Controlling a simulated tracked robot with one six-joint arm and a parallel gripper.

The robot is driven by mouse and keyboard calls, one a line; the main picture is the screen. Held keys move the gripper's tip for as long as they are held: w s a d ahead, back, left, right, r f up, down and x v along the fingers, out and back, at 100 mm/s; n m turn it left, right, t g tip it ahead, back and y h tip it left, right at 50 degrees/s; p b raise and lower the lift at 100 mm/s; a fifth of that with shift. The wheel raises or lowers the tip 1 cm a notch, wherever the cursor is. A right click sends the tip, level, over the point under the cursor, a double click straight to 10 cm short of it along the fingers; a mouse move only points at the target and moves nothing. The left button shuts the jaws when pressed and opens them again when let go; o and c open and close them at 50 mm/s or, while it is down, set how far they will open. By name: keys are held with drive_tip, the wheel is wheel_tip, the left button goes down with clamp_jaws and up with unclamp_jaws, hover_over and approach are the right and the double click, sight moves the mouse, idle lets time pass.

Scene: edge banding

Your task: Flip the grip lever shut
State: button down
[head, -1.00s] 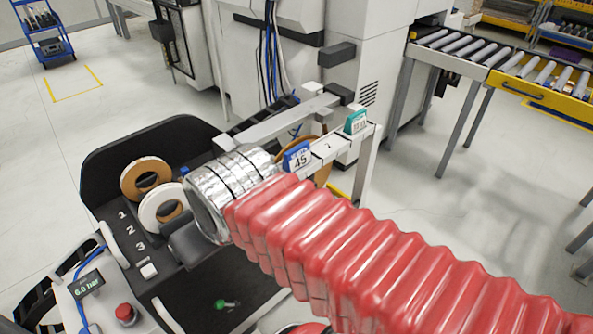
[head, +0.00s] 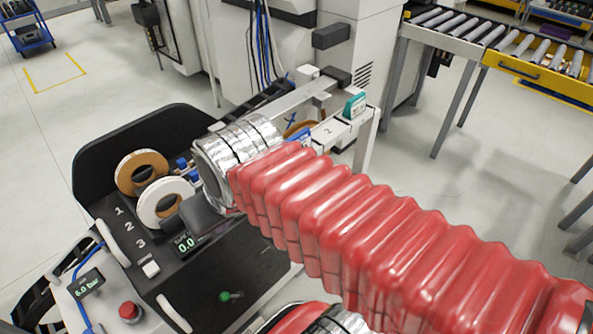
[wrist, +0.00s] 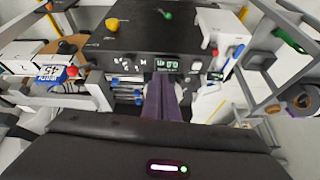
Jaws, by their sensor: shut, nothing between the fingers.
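My gripper (wrist: 164,92) is shut and empty in the wrist view, its fingers in front of the black feeding unit (wrist: 125,48). Blue clamp-like parts (wrist: 128,84) lie just left of the fingers. I cannot tell for sure which part is the grip lever. The display (head: 185,242) reads 0.0.
Two edge-band rolls (head: 142,172) sit on the unit beside the numbers 1, 2, 3. A pressure box (head: 88,284) reading 6.0 bar and a red button (head: 129,311) are at the lower left. A rail (head: 362,120) holding cards stands beyond my arm.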

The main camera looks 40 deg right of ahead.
drive_tip(key=w+d+f+m+y, duration=0.1)
drive_tip(key=d+f+m+y, duration=0.5)
drive_tip(key=d+m, duration=1)
drive_tip(key=s+d+f+m+t+h, duration=0.1)
drive_tip(key=d+m+t+h, duration=0.1)
drive_tip(key=d+m, duration=0.5)
drive_tip(key=s+d+f+m+t+h, duration=0.1)
drive_tip(key=s+d+f+m+t, duration=0.1)
drive_tip(key=d+m, duration=0.5)
drive_tip(key=m+t, duration=0.1)
drive_tip(key=m, duration=0.1)
drive_tip(key=shift+s+d+f+m+t+h, duration=0.25)
drive_tip(key=shift+s+d+m+t+h, duration=0.05)
drive_tip(key=shift+d+t+h, duration=0.1)
drive_tip(key=shift+w+a+f, duration=0.1)
drive_tip(key=shift+w, duration=0.05)
drive_tip(key=w+r+x, duration=0.1)
drive_tip(key=r+x, duration=0.1)
drive_tip(key=x, duration=1)
drive_tip(key=shift+w+a, duration=0.2)
drive_tip(key=shift+w, duration=0.25)
